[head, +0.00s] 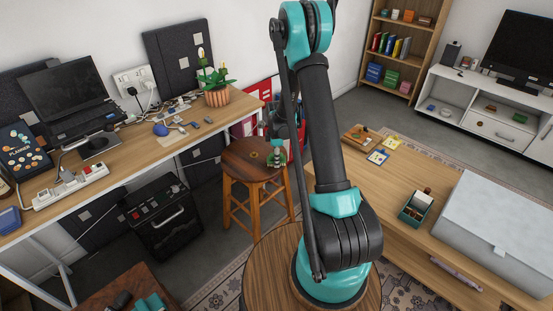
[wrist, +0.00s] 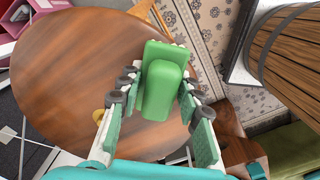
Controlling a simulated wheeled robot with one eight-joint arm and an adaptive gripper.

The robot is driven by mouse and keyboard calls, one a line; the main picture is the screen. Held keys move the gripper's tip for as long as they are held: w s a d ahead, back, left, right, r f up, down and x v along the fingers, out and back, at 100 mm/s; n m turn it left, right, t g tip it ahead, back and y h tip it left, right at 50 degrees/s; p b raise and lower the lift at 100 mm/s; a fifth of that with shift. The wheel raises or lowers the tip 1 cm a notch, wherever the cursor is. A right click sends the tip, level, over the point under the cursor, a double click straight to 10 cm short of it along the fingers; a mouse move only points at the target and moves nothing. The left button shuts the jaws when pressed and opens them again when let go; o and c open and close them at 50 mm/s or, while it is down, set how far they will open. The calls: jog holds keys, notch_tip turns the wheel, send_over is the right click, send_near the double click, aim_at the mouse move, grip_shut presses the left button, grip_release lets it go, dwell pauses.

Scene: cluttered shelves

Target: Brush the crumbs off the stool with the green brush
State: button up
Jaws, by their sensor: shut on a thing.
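The stool (head: 242,163) has a round brown wooden top and stands between the desk and the low table in the head view. In the wrist view the stool top (wrist: 60,80) fills the middle and left. The green brush (wrist: 165,85) is between the fingers of my gripper (wrist: 160,97), which is shut on it. The brush is over the stool top; I cannot tell whether it touches. A small yellowish thing (wrist: 98,116) shows on the stool beside the left finger, partly hidden. In the head view the brush (head: 277,160) is at the stool's right side.
The desk (head: 130,157) at left holds a potted plant (head: 217,93), a monitor and a power strip. The low table (head: 440,225) at right holds a green box (head: 415,206) and a large grey box (head: 500,225). A black cabinet (head: 163,215) stands under the desk.

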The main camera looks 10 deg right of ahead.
jog(key=shift+f, duration=0.3)
